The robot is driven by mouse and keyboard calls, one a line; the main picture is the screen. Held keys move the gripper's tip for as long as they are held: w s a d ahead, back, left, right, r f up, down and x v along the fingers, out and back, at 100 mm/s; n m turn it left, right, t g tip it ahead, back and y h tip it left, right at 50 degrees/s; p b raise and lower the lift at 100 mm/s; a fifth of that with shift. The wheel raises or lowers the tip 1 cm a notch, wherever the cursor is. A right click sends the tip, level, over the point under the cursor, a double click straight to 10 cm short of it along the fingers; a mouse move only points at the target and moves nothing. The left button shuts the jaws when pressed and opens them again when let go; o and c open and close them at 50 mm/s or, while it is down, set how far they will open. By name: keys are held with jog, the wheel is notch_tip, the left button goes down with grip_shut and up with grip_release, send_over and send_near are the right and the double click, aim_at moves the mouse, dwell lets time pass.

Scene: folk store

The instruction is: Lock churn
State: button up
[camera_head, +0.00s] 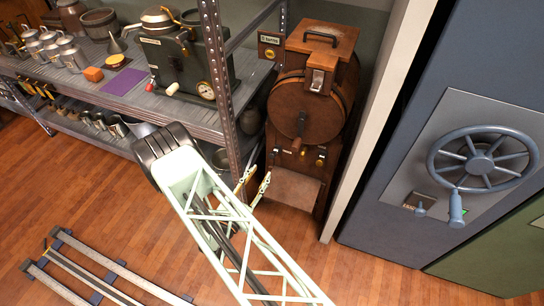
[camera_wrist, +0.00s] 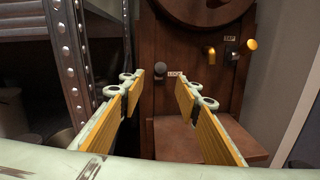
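The churn (camera_head: 308,113) is a brown wooden drum in an upright frame, with a dark handle on its top. In the wrist view, the churn's front panel (camera_wrist: 188,105) carries a small dark round knob (camera_wrist: 160,70) beside a pale label that seems to read LOCK. My gripper (camera_head: 253,183) is in front of the churn's lower part. In the wrist view, my gripper (camera_wrist: 159,84) has its two yellow-padded fingers apart, with nothing between them. The knob appears between the fingertips and beyond them. I see no contact.
A wooden ledge (camera_wrist: 205,138) juts out below. A metal shelf post (camera_head: 222,85) stands close on the left. A white post (camera_head: 378,110) and blue vault door (camera_head: 450,110) are right.

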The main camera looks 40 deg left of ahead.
aim_at(270, 158)
jog(key=shift+w+a+b, duration=0.4)
jog(key=shift+w, duration=1.55)
jog(key=shift+w+a+b, duration=0.35)
jog(key=shift+w+b, duration=0.1)
jog(key=shift+w, duration=1.5)
jog(key=shift+w+a+b, duration=0.4)
jog(key=shift+w, duration=1.55)
grip_shut()
